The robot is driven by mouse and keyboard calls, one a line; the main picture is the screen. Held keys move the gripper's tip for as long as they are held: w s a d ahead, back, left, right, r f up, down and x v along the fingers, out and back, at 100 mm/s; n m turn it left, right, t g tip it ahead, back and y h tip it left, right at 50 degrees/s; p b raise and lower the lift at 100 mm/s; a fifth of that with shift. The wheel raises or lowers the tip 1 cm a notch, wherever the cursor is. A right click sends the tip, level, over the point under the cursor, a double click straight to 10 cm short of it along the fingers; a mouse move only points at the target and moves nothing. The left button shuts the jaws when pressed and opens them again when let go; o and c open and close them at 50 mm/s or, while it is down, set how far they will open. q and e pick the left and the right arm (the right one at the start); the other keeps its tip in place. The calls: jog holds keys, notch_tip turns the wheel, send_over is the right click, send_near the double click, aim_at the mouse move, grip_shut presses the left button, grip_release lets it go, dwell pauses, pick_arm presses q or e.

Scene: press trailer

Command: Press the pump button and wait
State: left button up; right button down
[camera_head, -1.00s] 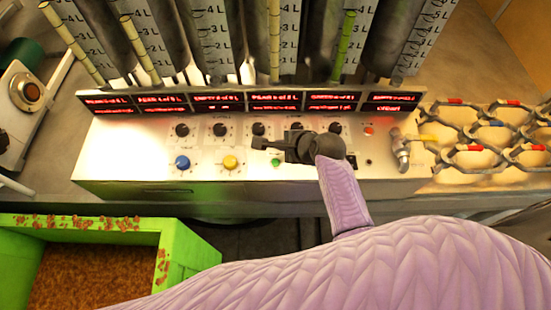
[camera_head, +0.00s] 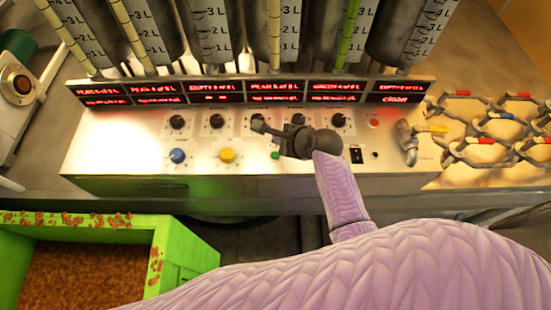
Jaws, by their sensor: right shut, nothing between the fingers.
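The white control panel (camera_head: 110,150) spans the middle of the view. I cannot tell from the labels which one is the pump button. My right gripper (camera_head: 258,124) is shut and empty, over the upper middle of the panel. Its tip lies in front of a black knob, partly hiding it, up and left of the green button. Contact cannot be told. My left gripper is out of view.
A display strip (camera_head: 220,92) with red text runs behind the knobs, below tall graduated cylinders. A metal tap (camera_head: 406,140) stands at the panel's right end, beside a rack of carabiner-like clips (camera_head: 490,150). A green bin (camera_head: 185,255) is at the lower left.

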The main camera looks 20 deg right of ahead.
aim_at(278, 157)
notch_tip(278, 157, down, 4)
jog(key=b, duration=0.3)
jog(key=shift+f, duration=0.4)
dwell(0.5)
dwell(0.9)
